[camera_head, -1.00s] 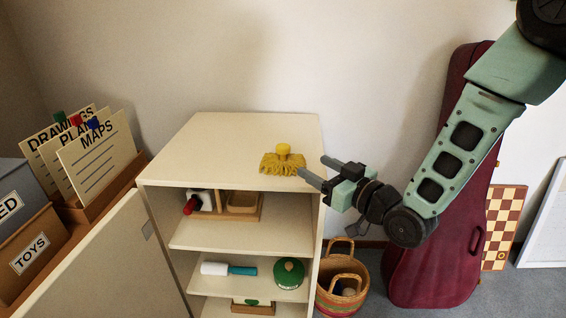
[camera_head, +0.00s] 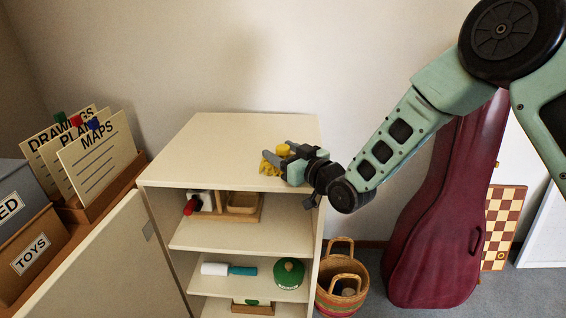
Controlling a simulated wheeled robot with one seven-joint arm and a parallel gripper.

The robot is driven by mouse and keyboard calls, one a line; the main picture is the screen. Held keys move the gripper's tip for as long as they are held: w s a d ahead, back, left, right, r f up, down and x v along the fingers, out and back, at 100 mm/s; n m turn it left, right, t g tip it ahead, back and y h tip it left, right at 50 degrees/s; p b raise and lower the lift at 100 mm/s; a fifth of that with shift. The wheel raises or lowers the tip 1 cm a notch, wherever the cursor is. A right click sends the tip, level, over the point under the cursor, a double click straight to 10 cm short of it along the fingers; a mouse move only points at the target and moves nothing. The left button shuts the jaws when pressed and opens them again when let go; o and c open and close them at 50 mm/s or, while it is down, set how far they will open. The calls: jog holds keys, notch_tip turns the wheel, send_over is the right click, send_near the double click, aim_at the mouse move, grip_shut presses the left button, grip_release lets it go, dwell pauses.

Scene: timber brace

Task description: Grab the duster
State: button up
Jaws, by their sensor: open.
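The yellow duster (camera_head: 283,149) sits on top of the cream cabinet (camera_head: 215,150), near its right side. Its knob and part of its fringe show; the rest is hidden behind my gripper. My gripper (camera_head: 280,159) is open at the duster, with its fingers pointing left over the cabinet top. One finger shows near the knob and the other in front of the fringe. I cannot tell whether the fingers touch it.
The cabinet shelves hold a lint roller (camera_head: 228,269), a green lid (camera_head: 289,273) and other small things. A woven basket (camera_head: 341,285) and a dark red instrument case (camera_head: 440,220) stand to the right. The cabinet top's left half is clear.

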jog(key=c, duration=1.1)
jog(key=shift+c, duration=0.4)
jog(key=shift+r, duration=0.15)
